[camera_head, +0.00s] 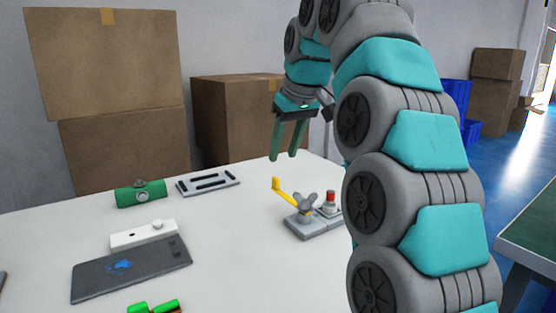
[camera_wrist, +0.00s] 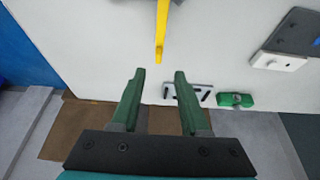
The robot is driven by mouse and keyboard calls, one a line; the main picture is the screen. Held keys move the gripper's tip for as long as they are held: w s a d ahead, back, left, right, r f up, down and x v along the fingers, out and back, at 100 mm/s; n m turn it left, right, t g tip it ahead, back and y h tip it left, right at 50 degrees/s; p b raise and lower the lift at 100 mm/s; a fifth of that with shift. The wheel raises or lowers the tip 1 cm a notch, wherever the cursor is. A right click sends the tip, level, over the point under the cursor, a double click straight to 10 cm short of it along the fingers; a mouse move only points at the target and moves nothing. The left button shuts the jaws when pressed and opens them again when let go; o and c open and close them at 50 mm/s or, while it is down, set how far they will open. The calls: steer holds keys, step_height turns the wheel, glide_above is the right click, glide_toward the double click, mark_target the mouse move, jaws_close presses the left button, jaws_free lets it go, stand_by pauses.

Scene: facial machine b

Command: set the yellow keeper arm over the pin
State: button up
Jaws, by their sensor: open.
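The yellow keeper arm (camera_head: 287,192) sits on a small grey base (camera_head: 305,228), with an upturned end pointing left, away from the base. A grey wing-shaped knob (camera_head: 306,202) stands at its other end. A short post with a red top (camera_head: 331,198) stands on the right part of the base; I cannot tell whether it is the pin. My gripper (camera_head: 284,157) is open and empty, above the table and the keeper arm's raised end. In the wrist view the keeper arm (camera_wrist: 161,38) lies just beyond the gap between my fingertips (camera_wrist: 160,73), apart from them.
A grey slotted plate (camera_head: 208,183), a green cylinder part (camera_head: 141,194), a white block (camera_head: 144,235) and a dark tray (camera_head: 131,270) lie on the left of the white table. Cardboard boxes (camera_head: 125,150) stand behind. The table around the base's left is clear.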

mark_target(276, 177)
steer(key=b+x, duration=0.1)
steer(key=x, duration=0.2)
steer(key=shift+w, duration=0.1)
steer(key=shift+x, duration=2.35)
steer(key=shift+w, duration=0.1)
jaws_close()
steer(key=shift+r, duration=0.1)
